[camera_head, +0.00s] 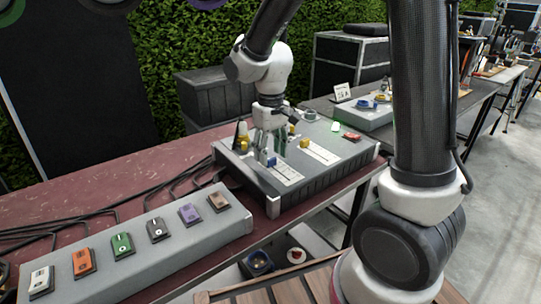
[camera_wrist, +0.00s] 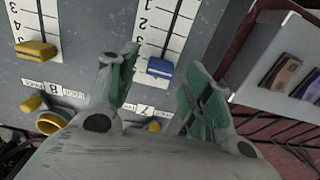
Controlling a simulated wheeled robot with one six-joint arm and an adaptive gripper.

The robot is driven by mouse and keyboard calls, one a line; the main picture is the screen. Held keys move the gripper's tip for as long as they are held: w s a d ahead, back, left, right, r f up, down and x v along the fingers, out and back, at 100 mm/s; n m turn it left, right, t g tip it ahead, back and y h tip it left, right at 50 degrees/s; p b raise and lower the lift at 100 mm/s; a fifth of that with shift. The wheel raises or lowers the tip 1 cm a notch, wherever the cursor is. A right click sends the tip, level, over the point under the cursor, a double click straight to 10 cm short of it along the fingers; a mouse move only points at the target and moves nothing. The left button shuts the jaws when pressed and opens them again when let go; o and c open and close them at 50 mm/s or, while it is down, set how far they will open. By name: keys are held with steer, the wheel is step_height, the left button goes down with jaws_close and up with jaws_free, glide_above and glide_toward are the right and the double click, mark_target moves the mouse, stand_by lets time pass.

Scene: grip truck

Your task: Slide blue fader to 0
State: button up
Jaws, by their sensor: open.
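The blue fader (camera_wrist: 159,67) sits on a vertical slot in a white numbered scale strip (camera_wrist: 178,38). The marks 1 and 2 show above it in the wrist view; I cannot read a mark level with it. My gripper (camera_wrist: 163,60) is open, with one green-padded finger on each side of the blue fader. I see no clear contact. In the head view my gripper (camera_head: 267,148) points down over the grey console (camera_head: 325,178), and the blue fader (camera_head: 271,161) shows low between the fingers.
A yellow fader (camera_wrist: 36,50) stands on the neighbouring strip. Yellow knobs (camera_wrist: 48,123) lie near the fingers. A grey switch box (camera_head: 150,245) with several coloured switches stands at front left. Black cables (camera_head: 120,207) lie on the red table (camera_head: 110,178).

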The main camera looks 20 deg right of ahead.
steer(key=shift+f, duration=0.95)
